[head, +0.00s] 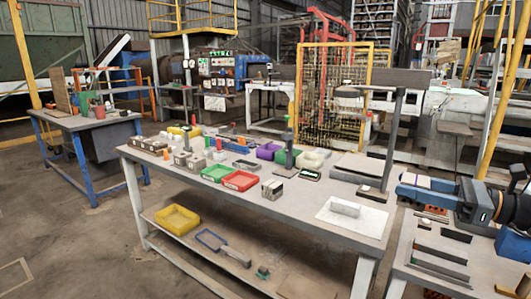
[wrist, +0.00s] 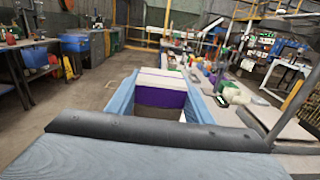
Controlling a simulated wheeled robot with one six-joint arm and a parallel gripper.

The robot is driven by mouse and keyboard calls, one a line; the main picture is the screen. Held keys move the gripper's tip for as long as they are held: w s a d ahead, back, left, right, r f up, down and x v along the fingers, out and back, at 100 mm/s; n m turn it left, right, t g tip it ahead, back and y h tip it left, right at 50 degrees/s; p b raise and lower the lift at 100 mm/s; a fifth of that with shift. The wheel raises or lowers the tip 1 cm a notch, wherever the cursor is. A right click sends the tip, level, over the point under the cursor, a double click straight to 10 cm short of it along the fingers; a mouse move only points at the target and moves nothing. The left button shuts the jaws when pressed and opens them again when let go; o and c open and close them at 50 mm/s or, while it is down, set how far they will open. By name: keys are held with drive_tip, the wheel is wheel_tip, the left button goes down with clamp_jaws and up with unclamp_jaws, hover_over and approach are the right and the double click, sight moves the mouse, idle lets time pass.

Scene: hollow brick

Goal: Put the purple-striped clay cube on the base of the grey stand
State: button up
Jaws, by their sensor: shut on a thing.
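The purple-striped clay cube (wrist: 160,92) is between my gripper's two blue fingers in the wrist view. Its white top and a purple band above a dark grey-brown part show. My gripper (head: 420,184) is shut on it. In the head view the blue fingers hide most of the cube. The grey stand (head: 394,130) has a tall post and a top arm reaching left, at the right end of the long table. Its base (head: 373,191) is low on the tabletop, to the left of my gripper and apart from it. A small pale piece shows there.
The long table (head: 300,208) holds a red tray (head: 240,181), a green tray (head: 216,172), a white sheet with a pale block (head: 345,208), and several small items. A smaller bench (head: 440,255) stands below my gripper. The tall post is an obstacle beside the base.

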drive_tip(key=w+a+f+m+t+h, duration=0.4)
drive_tip(key=w+a+f, duration=0.3)
drive_tip(key=w+a, duration=0.15)
drive_tip(key=a+f+m+t+h+b, duration=0.1)
drive_tip(key=a+f+m+h+b, duration=0.1)
drive_tip(key=f, duration=0.6)
drive_tip(key=a+f+m+t+h+b, duration=0.1)
drive_tip(key=a+f+t+h+b, duration=0.1)
drive_tip(key=f, duration=0.7)
drive_tip(key=shift+a+m+h, duration=0.4)
drive_tip(key=shift+a+h, duration=0.35)
drive_tip(key=shift+h, duration=0.15)
drive_tip(key=shift+d, duration=0.1)
